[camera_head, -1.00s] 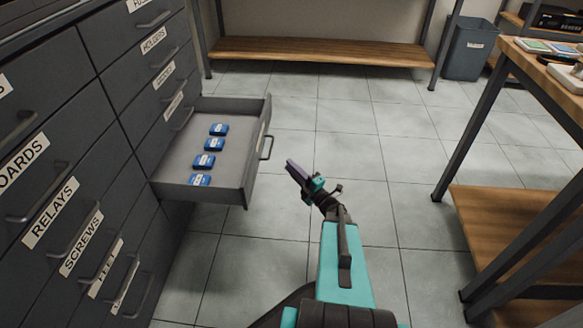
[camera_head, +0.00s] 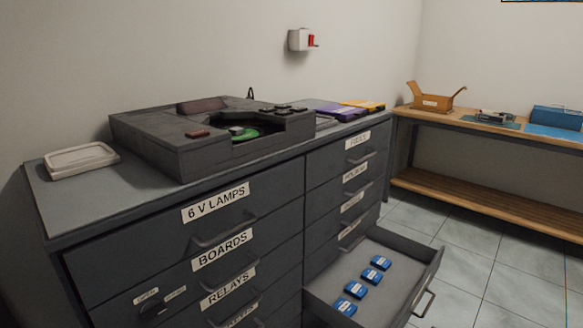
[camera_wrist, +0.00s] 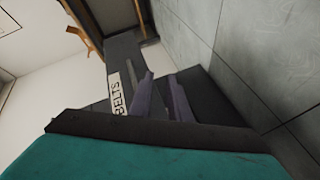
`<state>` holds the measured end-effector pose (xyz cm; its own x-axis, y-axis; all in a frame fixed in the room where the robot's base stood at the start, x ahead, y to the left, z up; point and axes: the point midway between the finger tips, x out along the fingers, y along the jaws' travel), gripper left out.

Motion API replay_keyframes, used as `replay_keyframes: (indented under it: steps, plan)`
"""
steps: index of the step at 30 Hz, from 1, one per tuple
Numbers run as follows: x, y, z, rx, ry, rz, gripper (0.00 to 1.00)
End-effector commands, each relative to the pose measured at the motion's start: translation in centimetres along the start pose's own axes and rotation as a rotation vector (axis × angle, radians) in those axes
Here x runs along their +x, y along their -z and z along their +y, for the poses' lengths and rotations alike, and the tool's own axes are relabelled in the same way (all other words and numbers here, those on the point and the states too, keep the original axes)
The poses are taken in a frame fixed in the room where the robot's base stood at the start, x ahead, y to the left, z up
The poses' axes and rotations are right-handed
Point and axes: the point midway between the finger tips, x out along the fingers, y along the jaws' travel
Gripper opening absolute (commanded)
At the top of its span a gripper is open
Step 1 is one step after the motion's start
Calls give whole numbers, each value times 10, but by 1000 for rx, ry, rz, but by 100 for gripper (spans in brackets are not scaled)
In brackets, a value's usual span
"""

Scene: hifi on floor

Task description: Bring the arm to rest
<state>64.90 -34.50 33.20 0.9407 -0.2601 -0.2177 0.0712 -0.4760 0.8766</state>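My gripper (camera_wrist: 164,95) shows in the wrist view as two purple-grey fingers with a gap between them. It looks open, with nothing visible between the fingers. Behind it in that view is dark cabinet front with a white label (camera_wrist: 116,93) that seems to read "BELTS". My arm and gripper are out of the head view now.
A grey drawer cabinet (camera_head: 190,246) bears a dark turntable-like device (camera_head: 160,150) and a white tray (camera_head: 80,158). One drawer (camera_head: 384,318) stands pulled out, holding several blue boxes. A wooden bench (camera_head: 480,125) stands at the back right. Tiled floor lies clear beyond the drawer.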

Motion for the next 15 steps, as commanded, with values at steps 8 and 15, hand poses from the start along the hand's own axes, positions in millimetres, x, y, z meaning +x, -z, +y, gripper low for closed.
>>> replay_keyframes:
  steps: [8,15]
  plan:
    - [-18,21,-30,167,165,-202,17]
    - [-50,38,-66,297,315,-388,17]
